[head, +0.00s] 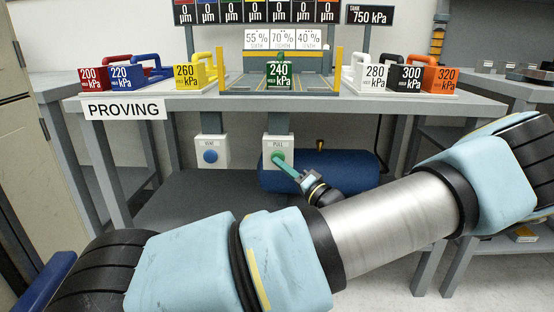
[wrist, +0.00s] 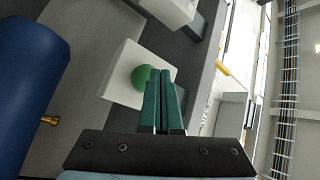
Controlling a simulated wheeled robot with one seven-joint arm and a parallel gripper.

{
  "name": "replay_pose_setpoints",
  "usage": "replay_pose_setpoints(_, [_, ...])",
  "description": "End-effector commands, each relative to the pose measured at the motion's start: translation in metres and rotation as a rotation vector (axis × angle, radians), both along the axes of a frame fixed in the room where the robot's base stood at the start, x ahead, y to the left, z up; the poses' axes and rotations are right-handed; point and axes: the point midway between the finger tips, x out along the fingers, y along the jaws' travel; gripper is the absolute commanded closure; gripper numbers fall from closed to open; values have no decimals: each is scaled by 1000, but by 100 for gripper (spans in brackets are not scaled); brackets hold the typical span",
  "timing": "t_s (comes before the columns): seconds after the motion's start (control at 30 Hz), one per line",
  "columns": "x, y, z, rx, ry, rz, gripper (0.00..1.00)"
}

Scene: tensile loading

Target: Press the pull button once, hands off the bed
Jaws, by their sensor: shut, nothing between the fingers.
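The pull button is a green round button (head: 278,157) on a white box labelled PULL (head: 287,145), hanging below the front of the bench. In the wrist view the green button (wrist: 144,76) shows on its white box (wrist: 122,70), partly behind the fingers. My gripper (head: 285,165) has its green fingers shut and empty, with the tips at or very near the button; I cannot tell whether they touch. The shut fingers also show in the wrist view (wrist: 161,80). The bed (head: 310,83) is on the bench, holding a green 240 block (head: 279,75); my gripper is below it.
A white box with a blue button (head: 210,156) hangs left of the pull box. A blue tank (head: 340,170) lies under the bench, behind my gripper. Handled blocks, such as the yellow 260 (head: 188,76) and orange 320 (head: 441,80), stand on the bench (head: 235,105).

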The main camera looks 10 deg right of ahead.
Motion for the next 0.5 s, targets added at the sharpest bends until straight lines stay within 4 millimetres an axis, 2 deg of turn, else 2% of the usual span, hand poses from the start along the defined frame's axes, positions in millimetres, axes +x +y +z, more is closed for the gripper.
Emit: replay_pose_setpoints(0.5, [-44,8,2,2,0,-1,100])
